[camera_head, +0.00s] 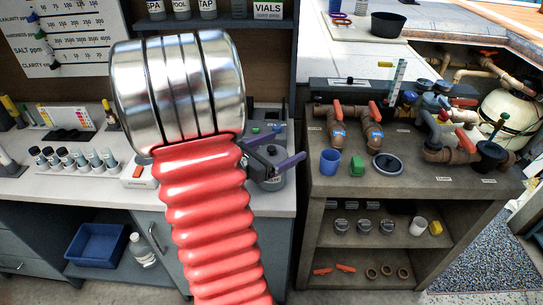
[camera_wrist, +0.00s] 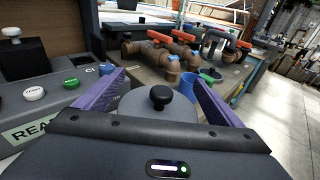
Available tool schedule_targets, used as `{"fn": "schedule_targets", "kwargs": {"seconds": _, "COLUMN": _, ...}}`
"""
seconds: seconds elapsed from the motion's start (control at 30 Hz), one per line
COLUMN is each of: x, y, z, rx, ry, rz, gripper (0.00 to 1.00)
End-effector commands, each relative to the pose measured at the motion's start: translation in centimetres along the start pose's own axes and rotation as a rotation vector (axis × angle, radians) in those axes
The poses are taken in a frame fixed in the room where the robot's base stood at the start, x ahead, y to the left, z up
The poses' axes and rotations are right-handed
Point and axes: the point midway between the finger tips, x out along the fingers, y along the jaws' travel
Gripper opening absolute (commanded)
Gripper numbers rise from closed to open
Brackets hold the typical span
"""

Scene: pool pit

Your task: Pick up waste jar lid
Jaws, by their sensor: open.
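The waste jar lid (camera_wrist: 146,104) is a grey disc with a black knob (camera_wrist: 160,97) on top. In the wrist view it lies between the two purple fingers of my gripper (camera_wrist: 157,78), which are spread wide and hold nothing. In the head view my gripper (camera_head: 279,161) is over the right end of the white counter, at a grey jar (camera_head: 272,182) with a label. My gripper and arm partly hide that jar and its top there. I cannot tell whether the fingers touch the lid.
A brown bench (camera_head: 320,185) stands to the right, with a blue cup (camera_head: 330,162), brown pipes with red handles (camera_head: 338,130) and another dark round lid (camera_head: 387,164). Several bottles (camera_head: 80,160) stand on the left counter. Buttons (camera_wrist: 71,83) sit left of my gripper.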

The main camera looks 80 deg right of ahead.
Motion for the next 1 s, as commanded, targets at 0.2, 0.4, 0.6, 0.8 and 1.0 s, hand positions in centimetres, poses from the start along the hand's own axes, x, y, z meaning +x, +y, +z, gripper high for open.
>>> {"fn": "schedule_targets", "kwargs": {"seconds": 0.2, "x": -0.02, "y": 0.01, "z": 0.00, "rx": 0.000, "ry": 0.000, "rz": 0.000, "gripper": 0.75}}
{"fn": "schedule_targets", "kwargs": {"seconds": 0.4, "x": -0.02, "y": 0.01, "z": 0.00, "rx": 0.000, "ry": 0.000, "rz": 0.000, "gripper": 0.61}}
{"fn": "schedule_targets", "kwargs": {"seconds": 0.6, "x": -0.02, "y": 0.02, "z": 0.01, "rx": 0.000, "ry": 0.000, "rz": 0.001, "gripper": 0.50}}
{"fn": "schedule_targets", "kwargs": {"seconds": 0.8, "x": -0.03, "y": 0.02, "z": 0.05, "rx": 0.000, "ry": 0.000, "rz": 0.001, "gripper": 0.50}}
{"fn": "schedule_targets", "kwargs": {"seconds": 1.0, "x": -0.14, "y": 0.05, "z": 0.83, "rx": 0.003, "ry": -0.001, "rz": 0.001, "gripper": 0.50}}
